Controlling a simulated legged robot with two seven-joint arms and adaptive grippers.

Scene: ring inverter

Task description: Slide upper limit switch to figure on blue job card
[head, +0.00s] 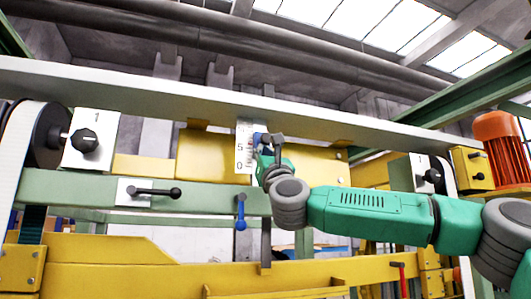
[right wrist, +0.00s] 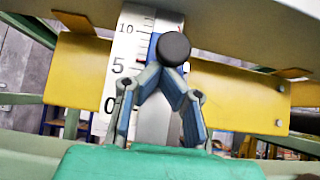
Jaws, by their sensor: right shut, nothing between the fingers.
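The white scale plate (head: 242,148) stands upright on the yellow beam; in the right wrist view the scale (right wrist: 122,65) reads 10, 5 and 0 from top to bottom. A blue slider (right wrist: 153,46) with a round black knob (right wrist: 173,48) sits at its right edge. A red mark shows a little above the 5. My right gripper (head: 265,143) is shut and empty; in the right wrist view its fingertips (right wrist: 163,72) meet just below the knob. I cannot tell whether they touch it. I see no blue job card. My left gripper is out of view.
A grey rail (head: 180,95) runs close above the scale. Black knobs on white plates stand at left (head: 84,140) and right (head: 432,176). An orange motor (head: 497,145) is far right.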

